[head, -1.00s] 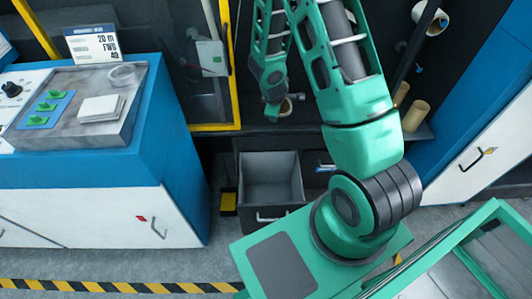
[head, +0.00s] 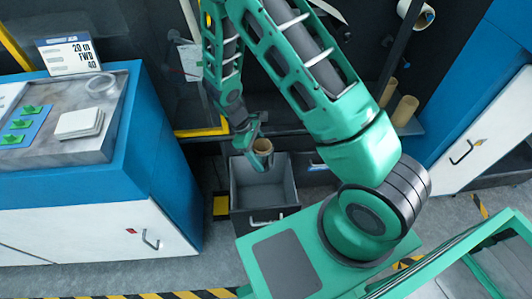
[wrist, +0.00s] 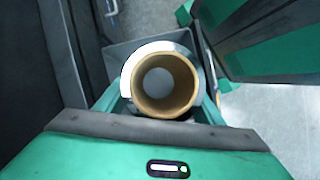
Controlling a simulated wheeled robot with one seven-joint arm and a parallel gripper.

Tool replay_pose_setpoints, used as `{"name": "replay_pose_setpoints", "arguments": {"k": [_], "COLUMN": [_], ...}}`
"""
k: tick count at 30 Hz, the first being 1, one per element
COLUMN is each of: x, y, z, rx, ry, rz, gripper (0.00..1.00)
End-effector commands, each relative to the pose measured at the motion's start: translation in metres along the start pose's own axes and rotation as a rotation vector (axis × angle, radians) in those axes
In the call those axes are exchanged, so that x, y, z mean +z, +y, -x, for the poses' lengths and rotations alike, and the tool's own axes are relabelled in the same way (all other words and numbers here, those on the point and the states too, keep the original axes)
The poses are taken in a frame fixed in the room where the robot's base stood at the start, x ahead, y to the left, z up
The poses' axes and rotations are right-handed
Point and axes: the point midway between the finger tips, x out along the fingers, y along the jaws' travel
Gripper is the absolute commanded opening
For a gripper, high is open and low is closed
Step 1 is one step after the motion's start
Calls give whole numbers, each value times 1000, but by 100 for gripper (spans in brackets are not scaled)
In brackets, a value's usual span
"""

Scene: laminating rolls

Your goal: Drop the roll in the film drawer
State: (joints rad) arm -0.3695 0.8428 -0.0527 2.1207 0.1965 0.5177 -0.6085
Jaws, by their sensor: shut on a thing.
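My gripper (head: 260,150) is shut on a brown cardboard-cored roll (head: 262,145), held over the open grey film drawer (head: 284,190). In the wrist view the roll (wrist: 164,84) is seen end-on, its hollow core facing the camera, with a white outer layer around part of it. Part of the drawer (wrist: 118,54) shows behind and below the roll. The drawer looks empty where I can see into it; the gripper and roll hide part of its back. The roll is apart from the drawer floor in the head view, as far as I can tell.
A blue cabinet (head: 165,170) with a control panel stands left. Brown tubes (head: 405,110) stand on a shelf at the right, near a white-doored blue cabinet (head: 470,145). A yellow frame bar (head: 200,131) runs behind the drawer.

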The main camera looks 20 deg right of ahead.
Motion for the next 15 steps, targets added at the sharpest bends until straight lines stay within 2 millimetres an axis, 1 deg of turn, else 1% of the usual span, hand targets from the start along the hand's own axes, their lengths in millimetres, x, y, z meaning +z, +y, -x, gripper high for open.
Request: {"name": "replay_pose_setpoints", "arguments": {"k": [5,15], "x": [-6,-19], "y": [-2,-2], "z": [-8,-37], "rx": [-2,0], "ry": [-2,0], "rz": [0,2], "gripper": [13,13]}}
